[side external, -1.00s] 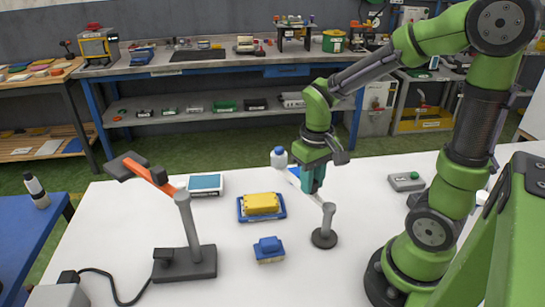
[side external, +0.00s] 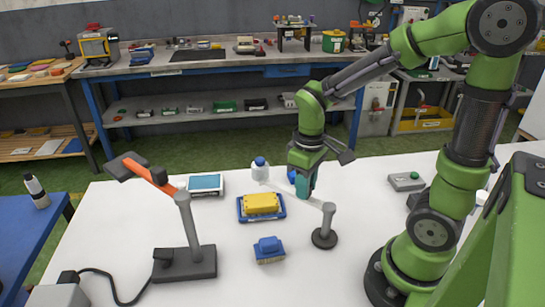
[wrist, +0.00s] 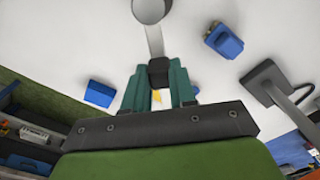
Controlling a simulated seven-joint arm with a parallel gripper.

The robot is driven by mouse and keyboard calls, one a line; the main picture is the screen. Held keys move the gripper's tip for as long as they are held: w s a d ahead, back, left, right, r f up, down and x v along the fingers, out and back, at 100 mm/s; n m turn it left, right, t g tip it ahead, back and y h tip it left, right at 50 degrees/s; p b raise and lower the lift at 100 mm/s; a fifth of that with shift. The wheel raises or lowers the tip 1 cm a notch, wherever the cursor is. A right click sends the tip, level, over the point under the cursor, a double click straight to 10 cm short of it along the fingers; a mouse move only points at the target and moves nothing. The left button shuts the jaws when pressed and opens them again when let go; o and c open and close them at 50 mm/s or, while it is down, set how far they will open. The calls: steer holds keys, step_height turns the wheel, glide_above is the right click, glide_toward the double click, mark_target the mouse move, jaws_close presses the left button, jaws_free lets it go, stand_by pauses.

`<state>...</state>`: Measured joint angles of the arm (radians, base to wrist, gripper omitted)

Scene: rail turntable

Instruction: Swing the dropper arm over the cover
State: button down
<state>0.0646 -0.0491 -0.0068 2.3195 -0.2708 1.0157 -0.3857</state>
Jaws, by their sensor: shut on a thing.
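My gripper (side external: 303,194) has teal fingers and is tilted beside the top of a short grey post (side external: 327,220) on a round base. In the wrist view its fingers (wrist: 159,92) are shut on a black block at the end of a grey bar, the dropper arm (wrist: 156,42), which runs to a grey disc. A white bottle with a blue cap (side external: 260,170) is left of the gripper; whether it joins the arm is unclear. A yellow block (side external: 262,203) lies in a blue tray (side external: 243,217). I cannot tell which thing is the cover.
A blue brush (side external: 269,249) lies in front of the tray. A stand with an orange arm (side external: 150,172) is at the left. A teal-topped box (side external: 205,184) stands behind. A blue block (wrist: 100,93) is near my fingers.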

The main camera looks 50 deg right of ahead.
steer(key=shift+s+a+f, duration=0.1)
steer(key=shift+f, duration=0.1)
steer(key=c, duration=0.9)
jaws_free()
steer(key=shift+r, duration=0.1)
steer(key=shift+r, duration=0.1)
step_height(320, 180, up, 17)
steer(key=shift+f, duration=0.15)
